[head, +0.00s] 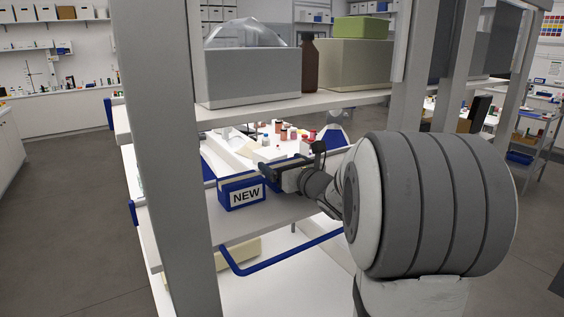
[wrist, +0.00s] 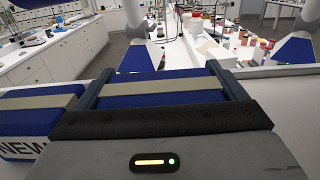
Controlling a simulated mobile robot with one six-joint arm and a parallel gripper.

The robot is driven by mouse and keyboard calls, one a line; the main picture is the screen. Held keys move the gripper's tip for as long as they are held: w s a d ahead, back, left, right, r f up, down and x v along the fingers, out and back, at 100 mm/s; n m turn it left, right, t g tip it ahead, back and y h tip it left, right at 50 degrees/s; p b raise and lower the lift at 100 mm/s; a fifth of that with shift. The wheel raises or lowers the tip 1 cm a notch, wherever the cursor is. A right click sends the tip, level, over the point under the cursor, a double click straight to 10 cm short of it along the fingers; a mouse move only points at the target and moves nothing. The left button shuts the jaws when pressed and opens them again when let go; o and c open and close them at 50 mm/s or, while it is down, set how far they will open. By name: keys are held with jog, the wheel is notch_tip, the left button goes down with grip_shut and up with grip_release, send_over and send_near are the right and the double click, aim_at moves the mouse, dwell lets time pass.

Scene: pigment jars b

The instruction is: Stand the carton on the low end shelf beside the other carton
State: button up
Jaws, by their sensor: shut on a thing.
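A blue carton with a beige band and a white NEW label (head: 243,195) stands on the low end shelf (head: 265,212) in the head view. It also shows at the left edge of the wrist view (wrist: 38,122). My gripper (head: 268,171) is just right of and behind that carton. In the wrist view, my gripper (wrist: 160,82) is shut on a second blue carton (wrist: 150,100) with a beige band. The held carton is beside the NEW carton, to its right, with a finger between them. In the head view the held carton is mostly hidden. I cannot tell whether it touches the shelf.
A grey upright post (head: 165,150) stands left of the cartons. An upper shelf (head: 290,108) with a grey bin (head: 250,75) hangs above my gripper. A blue rail (head: 285,255) runs below the low shelf. A bench with several jars lies behind.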

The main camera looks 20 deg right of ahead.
jog(key=shift+s+f+b, duration=0.1)
jog(key=shift+f+b, duration=0.2)
jog(key=o, duration=0.8)
jog(key=shift+r, duration=0.1)
jog(key=shift+o, duration=0.2)
jog(key=shift+r, duration=0.1)
jog(key=s, duration=0.4)
jog(key=s+d+b, duration=0.1)
jog(key=s, duration=0.3)
jog(key=s+d+b, duration=0.1)
jog(key=s, duration=0.3)
jog(key=shift+d, duration=0.15)
